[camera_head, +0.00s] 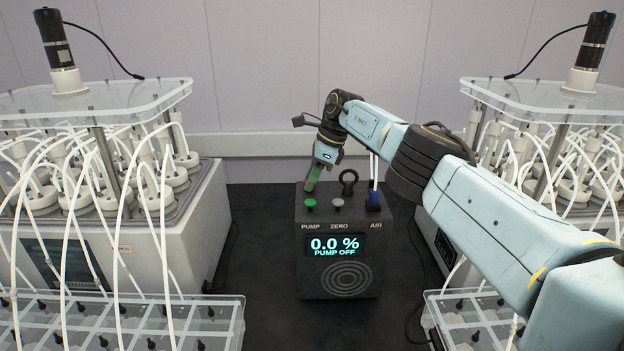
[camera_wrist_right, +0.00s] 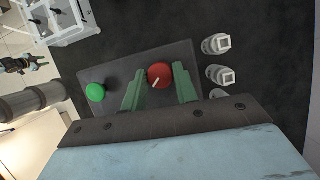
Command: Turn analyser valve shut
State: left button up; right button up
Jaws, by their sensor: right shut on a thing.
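My right gripper (camera_head: 313,180) reaches down at the back left of the box top. Its green fingers stand on either side of the red knob, shut on it. In the head view the knob is hidden. I take this knob for the analyser valve.
The green PUMP button (camera_head: 310,204), grey ZERO button (camera_head: 337,203) and blue AIR fitting (camera_head: 374,202) stand on the box near the gripper. Reactor units with many white tubes flank it, left (camera_head: 190,240) and right (camera_head: 452,225).

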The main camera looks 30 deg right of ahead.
jog(key=shift+n, duration=0.4)
dwell(0.4)
jog(key=o, duration=1)
jog(key=shift+r, duration=0.1)
